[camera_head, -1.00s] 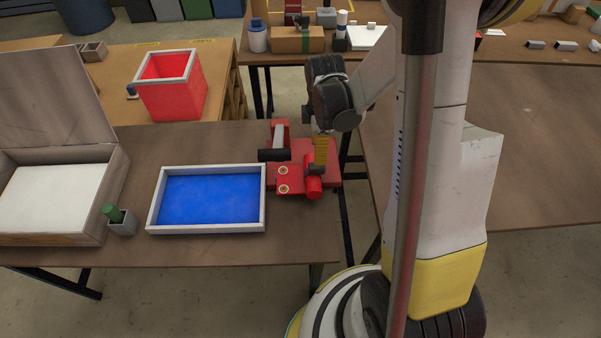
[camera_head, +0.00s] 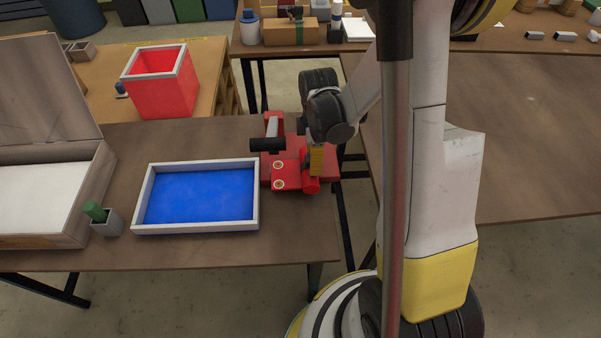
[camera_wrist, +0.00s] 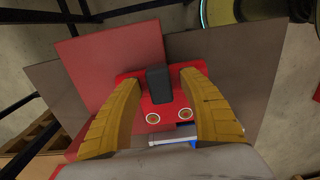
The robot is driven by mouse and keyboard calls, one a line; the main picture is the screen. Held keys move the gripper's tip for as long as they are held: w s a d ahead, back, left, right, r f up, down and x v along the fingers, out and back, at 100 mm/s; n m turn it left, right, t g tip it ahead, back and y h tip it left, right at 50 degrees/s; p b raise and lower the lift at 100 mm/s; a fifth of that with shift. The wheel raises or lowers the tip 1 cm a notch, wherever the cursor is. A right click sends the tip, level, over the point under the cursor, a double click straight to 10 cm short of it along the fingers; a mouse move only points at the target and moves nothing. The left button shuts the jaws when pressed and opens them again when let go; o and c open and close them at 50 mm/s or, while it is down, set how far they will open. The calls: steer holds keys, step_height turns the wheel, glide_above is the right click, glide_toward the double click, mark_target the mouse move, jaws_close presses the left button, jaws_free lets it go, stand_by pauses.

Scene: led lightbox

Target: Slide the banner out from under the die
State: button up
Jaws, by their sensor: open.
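A flat dull-red sheet, which looks like the banner (camera_head: 328,170), lies on the table at the right edge of a bright red press (camera_head: 279,174). The sheet spreads to the upper left in the wrist view (camera_wrist: 108,56). The press has two pale rings on its plate, a red cylinder and black handle parts. I cannot make out the die itself or how the sheet passes under it. My gripper (camera_head: 317,160) is open, low over the press. In the wrist view its yellow fingers (camera_wrist: 160,82) stand either side of a dark grey block (camera_wrist: 158,84); contact is unclear.
A white-rimmed blue tray (camera_head: 256,200) sits just left of the press. Further left are a small grey pot (camera_head: 107,224) with a green item and an open wooden box (camera_head: 85,205). A red bin (camera_head: 160,85) stands behind. Bare tabletop (camera_head: 200,252) lies in front of the tray.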

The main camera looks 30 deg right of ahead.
jaws_close()
steer(key=shift+s+d+b, duration=0.1)
steer(key=shift+s+d, duration=0.3)
steer(key=shift+d, duration=0.35)
steer(key=shift+s+d+b, duration=0.1)
steer(key=shift+s+d, duration=0.25)
steer(key=shift+d, duration=0.45)
steer(key=shift+s+d+b, duration=0.1)
steer(key=shift+s+d, duration=0.3)
steer(key=shift+d, duration=0.35)
jaws_free()
steer(key=shift+r, duration=0.1)
